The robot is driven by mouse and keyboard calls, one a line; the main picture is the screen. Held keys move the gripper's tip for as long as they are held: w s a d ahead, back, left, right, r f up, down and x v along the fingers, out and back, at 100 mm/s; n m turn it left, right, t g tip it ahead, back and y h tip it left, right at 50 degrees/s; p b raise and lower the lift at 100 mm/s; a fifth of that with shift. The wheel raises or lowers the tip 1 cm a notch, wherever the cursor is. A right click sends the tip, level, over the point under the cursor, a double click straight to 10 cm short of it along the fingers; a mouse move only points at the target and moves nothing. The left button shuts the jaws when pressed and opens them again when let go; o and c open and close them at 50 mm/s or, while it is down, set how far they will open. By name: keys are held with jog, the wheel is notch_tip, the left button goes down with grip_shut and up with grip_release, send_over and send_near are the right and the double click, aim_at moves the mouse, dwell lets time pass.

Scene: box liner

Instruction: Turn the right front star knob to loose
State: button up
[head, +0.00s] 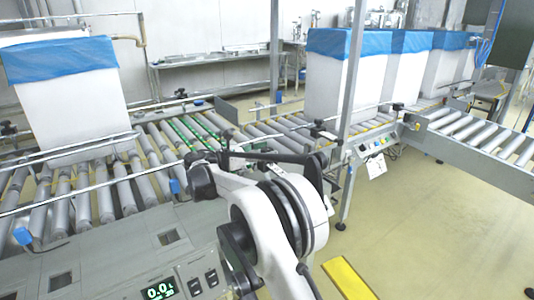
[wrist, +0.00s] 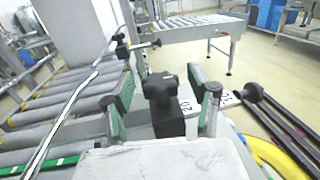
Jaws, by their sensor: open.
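A black star knob (wrist: 160,86) sits on a dark block beside a pale scale marked 20, in the middle of the wrist view. My gripper (wrist: 157,104) is open, with one green-padded finger on each side of it. Gaps show between the knob and both fingers, though depth is hard to judge. In the head view my gripper (head: 318,160) reaches right over the rollers, partly hidden by my own arm. A black knob (head: 318,126) shows just behind its tip there. I cannot tell the knob's turned state.
A metal guide rail (wrist: 82,88) runs along the rollers at left, with more black knobs (wrist: 121,42) beyond. White boxes with blue liners (head: 336,85) stand on the conveyor behind. A side conveyor (head: 478,130) leads off right. The floor at the right front is mostly clear.

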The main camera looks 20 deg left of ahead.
jog(key=shift+w+d, duration=0.15)
jog(key=c, duration=1.2)
jog(key=shift+n+t+y, duration=0.6)
jog(key=shift+y, duration=0.1)
jog(key=shift+c, duration=0.2)
jog(key=o, duration=1.2)
jog(key=shift+o, duration=0.2)
jog(key=v, duration=1.2)
